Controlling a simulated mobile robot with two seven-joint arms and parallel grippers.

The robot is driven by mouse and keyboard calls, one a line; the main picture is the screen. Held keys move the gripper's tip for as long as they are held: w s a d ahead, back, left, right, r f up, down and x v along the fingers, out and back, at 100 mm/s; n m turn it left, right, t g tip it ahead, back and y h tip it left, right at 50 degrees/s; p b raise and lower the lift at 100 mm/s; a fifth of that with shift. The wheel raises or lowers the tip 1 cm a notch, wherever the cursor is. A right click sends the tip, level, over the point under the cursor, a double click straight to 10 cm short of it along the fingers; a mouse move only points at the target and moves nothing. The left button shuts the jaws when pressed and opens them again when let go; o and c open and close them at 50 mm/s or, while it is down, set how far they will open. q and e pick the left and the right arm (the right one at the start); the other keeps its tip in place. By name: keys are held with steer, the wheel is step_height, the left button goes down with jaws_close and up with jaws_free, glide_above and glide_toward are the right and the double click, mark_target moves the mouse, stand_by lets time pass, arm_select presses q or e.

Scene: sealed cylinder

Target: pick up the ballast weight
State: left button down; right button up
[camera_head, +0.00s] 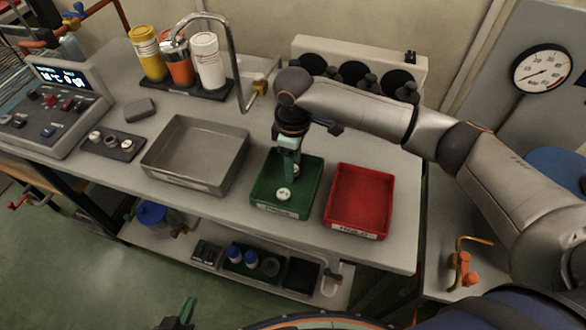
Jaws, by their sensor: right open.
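My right gripper (287,176) reaches down from the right arm into the green tray (265,209), with its fingers open. A small pale round piece (284,194) lies in the green tray just below the fingertips. I see no gap clearly and cannot tell whether they touch. Another small pale piece (296,170) is partly hidden behind the fingers. No label marks which piece is the ballast weight. Only the green tip of my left gripper (182,315) shows at the bottom edge, and its jaw state is unclear.
A grey metal tray (163,177) stands left of the green one, and a red tray (360,199) stands close on its right. A dark strip (126,152) holds several small pieces. A curved tap (243,98) and bottles (208,62) stand behind.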

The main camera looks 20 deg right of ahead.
steer(key=shift+c, duration=0.2)
jaws_close()
stand_by(0.6)
